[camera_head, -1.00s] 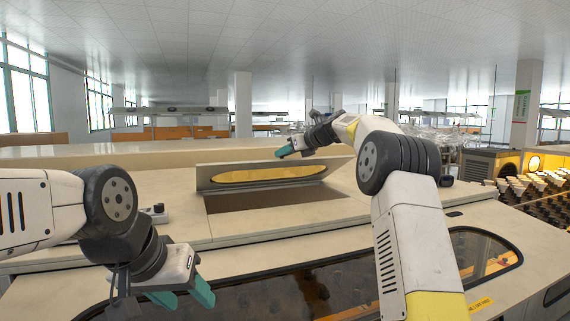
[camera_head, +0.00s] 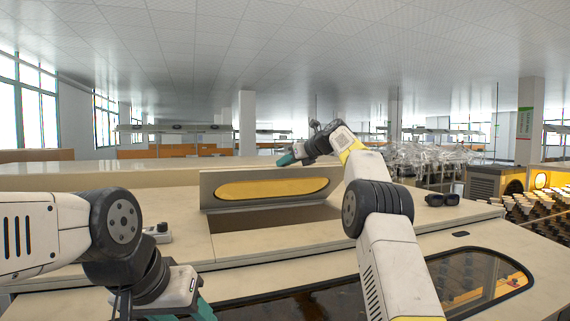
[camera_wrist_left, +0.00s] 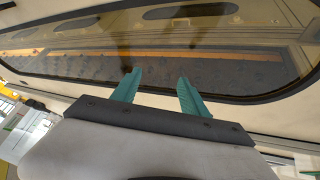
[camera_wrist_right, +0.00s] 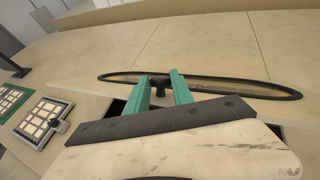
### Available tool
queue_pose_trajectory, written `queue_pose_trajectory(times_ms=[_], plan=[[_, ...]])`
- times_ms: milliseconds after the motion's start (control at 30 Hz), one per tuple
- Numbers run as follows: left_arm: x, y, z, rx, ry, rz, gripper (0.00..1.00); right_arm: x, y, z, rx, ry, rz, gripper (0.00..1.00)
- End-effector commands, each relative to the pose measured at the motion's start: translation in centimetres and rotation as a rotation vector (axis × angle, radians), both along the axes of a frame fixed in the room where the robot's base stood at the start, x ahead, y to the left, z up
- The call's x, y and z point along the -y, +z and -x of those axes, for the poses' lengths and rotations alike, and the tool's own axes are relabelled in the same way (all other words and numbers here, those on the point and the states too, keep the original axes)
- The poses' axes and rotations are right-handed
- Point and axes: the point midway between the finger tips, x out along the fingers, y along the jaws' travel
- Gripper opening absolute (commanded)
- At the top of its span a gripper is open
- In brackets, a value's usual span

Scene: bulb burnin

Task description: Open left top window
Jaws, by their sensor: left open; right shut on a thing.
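The top window (camera_head: 273,189) is a beige panel with a long yellow oval pane, raised from the machine's top. A dark opening (camera_head: 270,219) shows in front of it. My right gripper (camera_head: 287,158) is at the panel's upper edge. In the right wrist view, the gripper (camera_wrist_right: 160,80) is shut on a small dark knob (camera_wrist_right: 160,92) beside the dark-rimmed oval pane (camera_wrist_right: 235,88). My left gripper (camera_wrist_left: 157,80) is open and empty over the lower front window (camera_wrist_left: 220,67); in the head view its fingers are partly cut off at the bottom.
The beige machine top (camera_head: 400,212) spreads around the opening. A small dark object (camera_head: 441,200) lies on it at the right. A small switch box (camera_head: 157,233) stands at the left. A glazed front window (camera_head: 470,275) lies below. Racks of bulbs (camera_head: 525,208) are at the far right.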

Motion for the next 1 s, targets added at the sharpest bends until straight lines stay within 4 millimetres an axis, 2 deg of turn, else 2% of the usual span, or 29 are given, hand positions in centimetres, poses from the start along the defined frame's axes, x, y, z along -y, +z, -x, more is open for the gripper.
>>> queue_pose_trajectory(times_ms=[233, 367, 467, 500, 567, 667, 833, 1000], plan=[[0.0, 0.0, 0.0, 0.000, 0.000, 0.000, 0.52, 0.4, -0.1, -0.2, 0.003, -0.008, 0.003, 0.00], [-0.2, 0.2, -0.4, 0.008, -0.022, -0.024, 0.26, 0.4, -0.1, -0.2, 0.003, -0.008, 0.003, 0.00], [-0.9, 0.8, -1.6, 0.036, -0.106, -0.120, 0.07, 0.4, -0.1, -0.2, 0.003, -0.008, 0.003, 0.00], [-1.4, 1.3, -2.5, 0.053, -0.162, -0.184, 0.00, 0.4, -0.1, -0.1, 0.003, -0.008, 0.003, 0.00], [-2.3, 2.1, -4.1, 0.083, -0.269, -0.306, 0.00, 0.4, -0.1, -0.1, 0.002, -0.008, 0.004, 0.00], [-3.8, 4.0, -7.6, 0.134, -0.495, -0.560, 0.00, 0.4, -0.1, -0.1, 0.002, -0.008, 0.004, 0.00], [-5.7, 7.9, -14.3, 0.181, -0.913, -1.032, 0.00, 0.5, -0.1, -0.1, 0.002, -0.008, 0.004, 0.00], [-6.2, 12.0, -21.3, 0.159, -1.326, -1.504, 0.00, 0.5, -0.1, -0.1, 0.001, -0.008, 0.004, 0.00]])
